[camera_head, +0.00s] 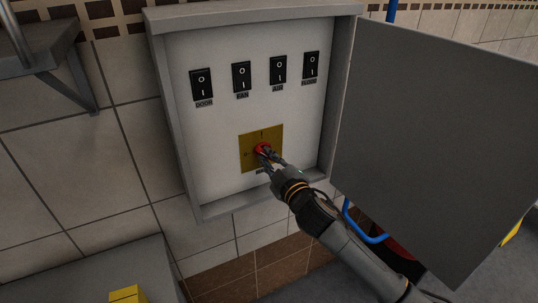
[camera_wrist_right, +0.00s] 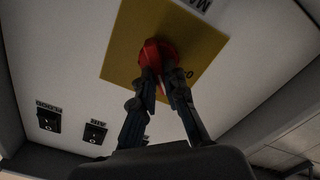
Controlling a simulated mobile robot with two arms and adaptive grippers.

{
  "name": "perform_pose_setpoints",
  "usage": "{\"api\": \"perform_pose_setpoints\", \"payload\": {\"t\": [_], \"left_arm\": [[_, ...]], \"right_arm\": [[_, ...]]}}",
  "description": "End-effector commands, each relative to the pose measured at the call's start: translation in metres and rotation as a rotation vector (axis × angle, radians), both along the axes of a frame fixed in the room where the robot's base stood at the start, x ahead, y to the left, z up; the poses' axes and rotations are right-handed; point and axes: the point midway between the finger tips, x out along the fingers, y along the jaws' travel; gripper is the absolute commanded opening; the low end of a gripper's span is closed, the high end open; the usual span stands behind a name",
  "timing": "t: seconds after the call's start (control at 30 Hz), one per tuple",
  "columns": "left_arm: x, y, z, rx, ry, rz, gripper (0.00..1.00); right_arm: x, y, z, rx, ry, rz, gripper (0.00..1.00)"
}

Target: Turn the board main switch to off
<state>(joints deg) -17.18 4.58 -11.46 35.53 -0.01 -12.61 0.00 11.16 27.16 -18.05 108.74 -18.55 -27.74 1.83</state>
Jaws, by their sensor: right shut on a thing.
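The electrical board (camera_head: 215,150) is an open grey box on the tiled wall. Its main switch is a red knob (camera_head: 263,148) on a yellow plate (camera_head: 247,155), low in the box. My right gripper (camera_head: 266,154) comes from the lower right and is shut on the red knob. In the right wrist view the two fingers (camera_wrist_right: 163,82) touch the red knob (camera_wrist_right: 157,55) on both sides, in front of the yellow plate (camera_wrist_right: 125,50). The fingers hide part of the knob, so its exact angle is unclear. My left gripper is in neither view.
Several black rocker switches, one labelled door (camera_head: 202,84), line the upper part of the board. The grey board door (camera_head: 435,140) stands open at the right. A blue pipe (camera_head: 365,234) runs below it. A grey shelf (camera_head: 35,60) is at the upper left, and a yellow object (camera_head: 128,294) lies lower left.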

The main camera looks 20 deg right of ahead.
Motion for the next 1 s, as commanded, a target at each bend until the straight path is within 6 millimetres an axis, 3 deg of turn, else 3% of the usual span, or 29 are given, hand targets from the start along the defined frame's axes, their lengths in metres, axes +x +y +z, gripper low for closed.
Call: {"api": "perform_pose_setpoints", "payload": {"t": [0.6,1.0], "left_arm": [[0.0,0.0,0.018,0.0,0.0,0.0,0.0],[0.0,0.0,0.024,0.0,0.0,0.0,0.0]], "right_arm": [[0.0,0.002,-0.002,-0.56,-0.048,0.001,0.0],[0.0,0.003,-0.004,-0.77,-0.066,0.002,0.0]]}}
